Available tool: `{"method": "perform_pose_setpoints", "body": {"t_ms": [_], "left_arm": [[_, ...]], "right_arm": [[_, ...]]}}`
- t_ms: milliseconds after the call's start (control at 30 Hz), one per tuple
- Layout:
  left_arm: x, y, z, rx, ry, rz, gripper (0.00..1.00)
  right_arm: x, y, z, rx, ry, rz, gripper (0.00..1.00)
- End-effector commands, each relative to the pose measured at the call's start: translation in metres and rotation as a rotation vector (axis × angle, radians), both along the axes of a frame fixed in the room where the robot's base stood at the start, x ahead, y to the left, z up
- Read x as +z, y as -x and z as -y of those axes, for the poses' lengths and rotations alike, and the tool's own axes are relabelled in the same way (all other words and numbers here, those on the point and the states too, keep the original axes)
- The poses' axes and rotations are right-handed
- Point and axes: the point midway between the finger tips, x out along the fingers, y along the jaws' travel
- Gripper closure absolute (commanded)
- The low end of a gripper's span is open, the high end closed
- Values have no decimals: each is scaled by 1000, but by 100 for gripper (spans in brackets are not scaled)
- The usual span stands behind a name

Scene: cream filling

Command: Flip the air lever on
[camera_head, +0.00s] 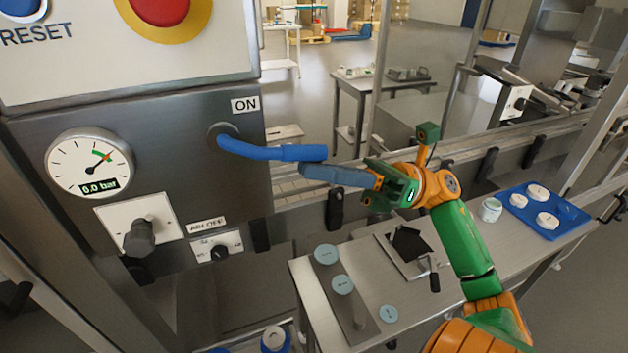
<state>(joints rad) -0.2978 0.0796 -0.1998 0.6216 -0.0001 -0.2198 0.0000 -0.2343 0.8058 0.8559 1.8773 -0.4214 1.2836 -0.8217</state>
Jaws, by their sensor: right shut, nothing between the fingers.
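The air lever (272,150) is a blue handle on the grey metal panel. I cannot tell whether the fingers touch the lever. Nothing is between them. My left gripper is not in view.
A red button (160,10) sits on the white panel above.

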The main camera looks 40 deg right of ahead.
Motion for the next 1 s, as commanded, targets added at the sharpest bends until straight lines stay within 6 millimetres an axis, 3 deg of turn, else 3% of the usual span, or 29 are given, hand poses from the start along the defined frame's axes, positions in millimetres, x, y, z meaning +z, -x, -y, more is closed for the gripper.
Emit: {"method": "perform_pose_setpoints", "body": {"t_ms": [300,1000], "left_arm": [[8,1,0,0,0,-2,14],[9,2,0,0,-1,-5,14]], "right_arm": [[17,2,5,0,136,-54,100],[20,3,6,-1,177,-74,100]]}}
